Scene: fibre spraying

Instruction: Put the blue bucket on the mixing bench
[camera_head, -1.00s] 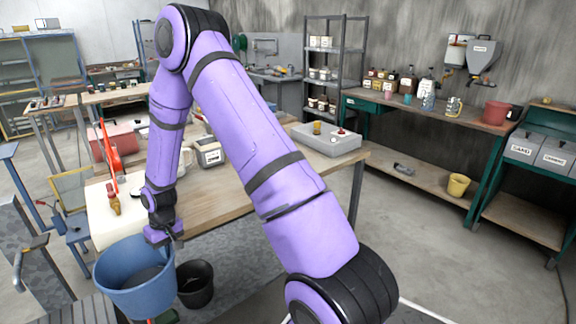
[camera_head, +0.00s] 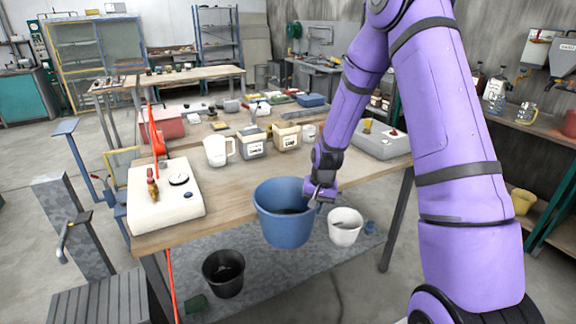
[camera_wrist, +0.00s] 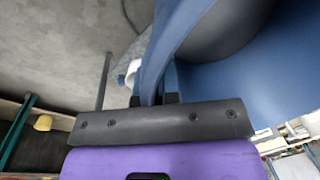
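The blue bucket (camera_head: 283,228) hangs upright at the front edge of the wooden bench (camera_head: 160,240), apparently the mixing bench. My gripper (camera_head: 318,197) is shut on the bucket's right rim. In the wrist view, the blue bucket (camera_wrist: 285,75) fills the right, with its rim running between the fingertips (camera_wrist: 155,98). Something dark lies inside the bucket. The bucket hides part of the bench edge, and I cannot tell whether it touches that edge.
On the bench are a white scale (camera_head: 165,208), white jug (camera_head: 219,151), labelled tubs (camera_head: 251,143) and a grey box (camera_head: 383,142). The bench top behind the bucket is clear. A black bucket (camera_head: 223,273) and white bucket (camera_head: 345,227) stand below.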

